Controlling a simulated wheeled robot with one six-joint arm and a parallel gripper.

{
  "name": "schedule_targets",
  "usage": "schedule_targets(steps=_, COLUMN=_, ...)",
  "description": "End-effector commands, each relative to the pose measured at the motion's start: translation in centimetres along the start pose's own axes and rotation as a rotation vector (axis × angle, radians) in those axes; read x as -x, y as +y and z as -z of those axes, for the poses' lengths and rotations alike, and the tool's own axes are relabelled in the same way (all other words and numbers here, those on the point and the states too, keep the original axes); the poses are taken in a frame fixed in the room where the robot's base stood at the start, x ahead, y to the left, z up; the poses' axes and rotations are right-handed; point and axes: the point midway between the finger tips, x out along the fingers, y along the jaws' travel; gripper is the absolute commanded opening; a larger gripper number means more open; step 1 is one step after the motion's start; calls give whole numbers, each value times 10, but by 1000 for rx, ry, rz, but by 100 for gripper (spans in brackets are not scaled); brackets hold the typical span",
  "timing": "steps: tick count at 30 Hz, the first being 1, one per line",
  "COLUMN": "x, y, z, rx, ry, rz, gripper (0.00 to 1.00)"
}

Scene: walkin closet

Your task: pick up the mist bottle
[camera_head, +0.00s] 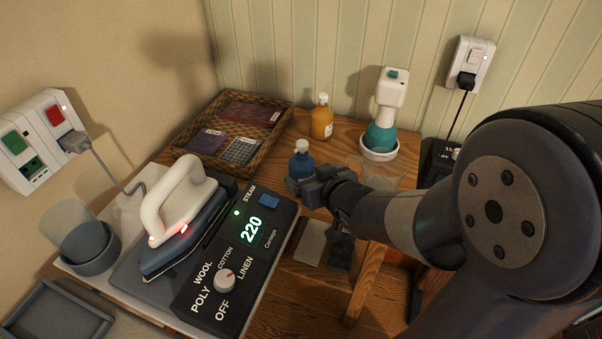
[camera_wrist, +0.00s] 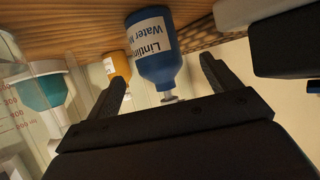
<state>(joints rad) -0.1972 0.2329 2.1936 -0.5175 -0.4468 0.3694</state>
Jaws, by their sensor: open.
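The mist bottle is a small blue bottle (camera_head: 301,164) with a white cap, standing on the wooden table beside the iron's control panel. In the wrist view the blue bottle (camera_wrist: 158,50) appears upside down, with a white label reading partly "Water M". My gripper (camera_head: 311,188) is at the near side of the bottle and hides its lower part in the head view. In the wrist view my gripper (camera_wrist: 163,72) is open, with one finger on each side of the bottle in the picture. I see no clear contact with it.
The iron (camera_head: 182,215) and its control panel (camera_head: 240,254) stand close on the left. A wicker basket (camera_head: 271,143), an amber bottle (camera_head: 321,121) and a white-and-teal steamer (camera_head: 384,128) stand behind. A clear container (camera_head: 372,172) is to the right of the blue bottle.

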Motion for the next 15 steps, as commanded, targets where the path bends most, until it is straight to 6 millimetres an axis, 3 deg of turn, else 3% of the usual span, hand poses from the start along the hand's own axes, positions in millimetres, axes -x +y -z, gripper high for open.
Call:
schedule_targets(steps=10, x=-26, y=0, z=-1, rx=1, ry=-1, rz=1, gripper=84)
schedule_targets(steps=15, x=-48, y=1, z=-3, rx=0, ry=-2, rz=1, gripper=84)
